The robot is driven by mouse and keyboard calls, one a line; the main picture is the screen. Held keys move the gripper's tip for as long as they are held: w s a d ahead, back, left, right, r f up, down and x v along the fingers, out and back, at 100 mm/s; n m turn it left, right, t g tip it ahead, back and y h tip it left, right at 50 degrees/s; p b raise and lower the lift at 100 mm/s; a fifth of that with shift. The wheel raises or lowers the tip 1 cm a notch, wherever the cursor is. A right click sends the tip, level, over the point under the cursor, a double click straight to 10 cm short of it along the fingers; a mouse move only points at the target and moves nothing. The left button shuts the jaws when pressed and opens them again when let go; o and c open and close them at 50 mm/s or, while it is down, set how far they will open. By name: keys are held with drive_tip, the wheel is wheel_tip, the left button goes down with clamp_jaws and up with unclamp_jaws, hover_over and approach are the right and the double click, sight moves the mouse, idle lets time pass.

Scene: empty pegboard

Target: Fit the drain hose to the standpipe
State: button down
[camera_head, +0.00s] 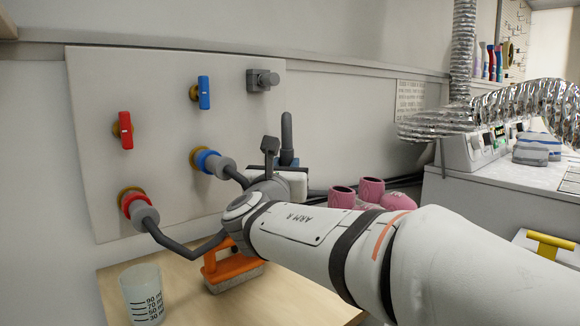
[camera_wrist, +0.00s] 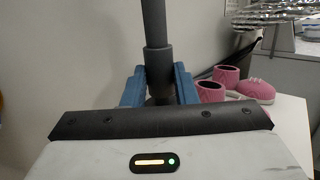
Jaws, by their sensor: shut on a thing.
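The drain hose (camera_head: 287,128) is dark grey and stands upright above my gripper (camera_head: 289,160) in the head view. The hose runs out of the top of that view. Its lower part is hidden by my gripper and arm. I cannot pick out the standpipe for certain in either view. A small grey fitting (camera_head: 263,80) sits at the board's top right, apart from the hose.
The pale board (camera_head: 165,80) carries a red-handled valve (camera_head: 125,130), a blue-handled valve (camera_head: 203,92) and two dark hoses. A measuring cup (camera_head: 141,293) and orange-handled brush (camera_head: 232,270) stand on the wooden top. Pink shoes (camera_head: 370,192) and a white appliance (camera_head: 500,185) are to the right.

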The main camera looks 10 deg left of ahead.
drive_tip(key=shift+f+b, duration=2.1)
drive_tip(key=shift+f, duration=0.4)
drive_tip(key=c, duration=1.1)
unclamp_jaws()
drive_tip(key=s, duration=0.2)
drive_tip(key=s+p, duration=0.1)
drive_tip(key=s, duration=0.2)
drive_tip(key=s+f+p, duration=0.1)
drive_tip(key=s, duration=0.1)
drive_tip(key=shift+s, duration=0.35)
